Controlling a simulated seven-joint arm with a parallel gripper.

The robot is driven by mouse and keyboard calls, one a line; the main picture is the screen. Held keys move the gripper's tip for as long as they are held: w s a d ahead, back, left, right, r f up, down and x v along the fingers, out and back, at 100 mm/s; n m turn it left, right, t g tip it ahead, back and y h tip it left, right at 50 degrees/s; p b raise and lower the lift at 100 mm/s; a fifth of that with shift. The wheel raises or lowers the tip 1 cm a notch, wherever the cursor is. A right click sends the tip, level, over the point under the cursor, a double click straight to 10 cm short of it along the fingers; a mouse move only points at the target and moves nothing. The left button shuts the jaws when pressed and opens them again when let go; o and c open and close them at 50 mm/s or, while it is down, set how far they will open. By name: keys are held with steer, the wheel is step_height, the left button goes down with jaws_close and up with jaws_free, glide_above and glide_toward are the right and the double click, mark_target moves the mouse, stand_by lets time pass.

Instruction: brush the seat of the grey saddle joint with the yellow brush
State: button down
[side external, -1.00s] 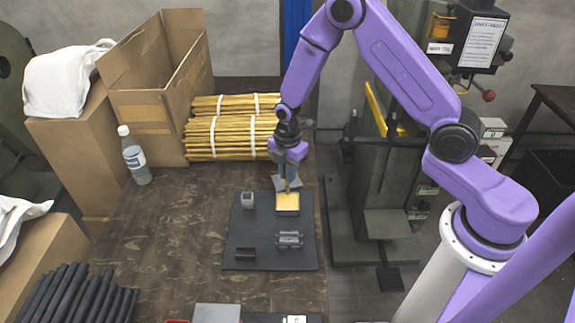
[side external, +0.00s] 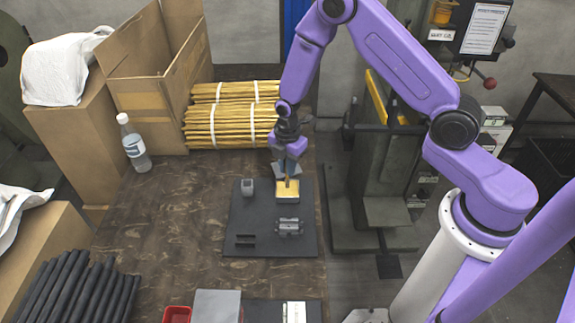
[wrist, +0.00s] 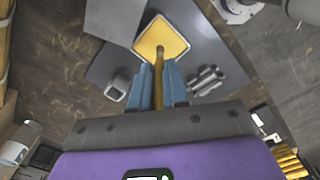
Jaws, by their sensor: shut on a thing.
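My gripper (side external: 288,174) is shut on the yellow-brown handle of the brush (wrist: 158,72), which points down between my blue fingers (wrist: 160,96). The brush's lower end is over a shallow square tray with a yellow surface (side external: 287,193); I cannot tell whether it touches. The tray also shows in the wrist view (wrist: 174,37). On the dark mat, a ribbed grey metal piece (side external: 289,227) lies in front of the tray, and a small grey block with a hollow top (side external: 248,187) stands left of it. I cannot tell for sure which is the saddle joint.
The dark mat (side external: 268,247) also holds small dark bars (side external: 245,241). Bundled yellow rods (side external: 231,127), a cardboard box (side external: 150,95) and a bottle (side external: 134,145) stand behind and left. Black rods (side external: 80,285) lie front left. A press (side external: 388,160) stands right. The table left of the mat is clear.

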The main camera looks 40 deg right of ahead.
steer(key=shift+f, duration=0.6)
stand_by(1.6)
steer(key=shift+r, duration=3.55)
